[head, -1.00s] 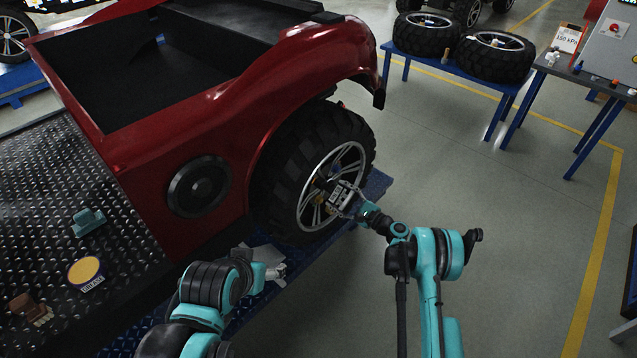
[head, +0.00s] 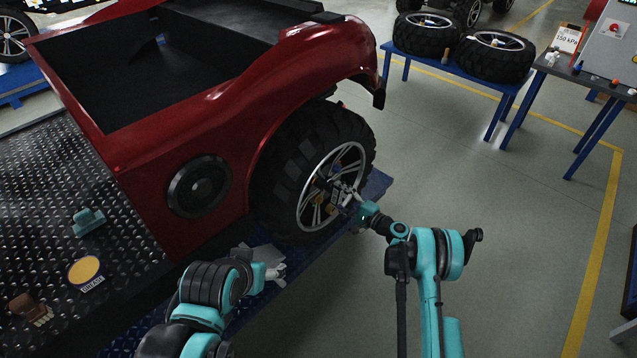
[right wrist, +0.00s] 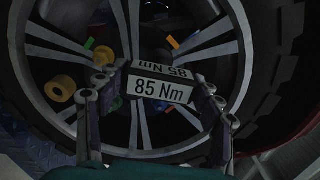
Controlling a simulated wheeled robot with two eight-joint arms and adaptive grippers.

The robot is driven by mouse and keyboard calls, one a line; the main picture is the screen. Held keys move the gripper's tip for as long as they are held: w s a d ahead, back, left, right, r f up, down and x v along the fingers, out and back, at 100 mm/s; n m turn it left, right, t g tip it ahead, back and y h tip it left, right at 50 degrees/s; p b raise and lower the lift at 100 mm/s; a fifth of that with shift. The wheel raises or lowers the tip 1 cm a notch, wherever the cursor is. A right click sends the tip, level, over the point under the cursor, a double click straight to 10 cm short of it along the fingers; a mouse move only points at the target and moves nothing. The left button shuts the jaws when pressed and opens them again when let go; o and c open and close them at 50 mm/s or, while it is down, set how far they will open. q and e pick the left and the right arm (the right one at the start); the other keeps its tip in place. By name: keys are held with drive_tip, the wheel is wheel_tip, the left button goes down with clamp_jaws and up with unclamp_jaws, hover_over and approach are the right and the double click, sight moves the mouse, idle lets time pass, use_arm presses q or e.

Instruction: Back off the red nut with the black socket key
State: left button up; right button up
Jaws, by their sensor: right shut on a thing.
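My right gripper (head: 347,194) is at the hub of the mounted wheel (head: 285,180). In the right wrist view it is shut on a dark block-shaped tool with white "85 Nm" labels (right wrist: 162,90), which I take to be the black socket key. The tool lies in front of the hub and hides its middle, so I cannot tell whether it sits on a nut. I cannot make out a red nut. A yellow round piece (right wrist: 60,88) and an orange marker (right wrist: 173,42) show on the wheel. My left gripper (head: 277,271) hangs low beside the wheel, apart from it; its fingers are too small to judge.
The red car body (head: 235,115) overhangs the wheel. A blue platform (head: 375,186) lies under it. A teal object (head: 87,222) and a grease tin (head: 85,272) sit on the tread plate at left. The floor at right is clear up to the tables.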

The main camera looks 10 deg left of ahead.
drive_tip(key=shift+n, duration=1.2)
drive_tip(key=shift+n, duration=0.5)
drive_tip(key=n, duration=0.4)
drive_tip(key=n, duration=0.3)
drive_tip(key=shift+n, duration=2.3)
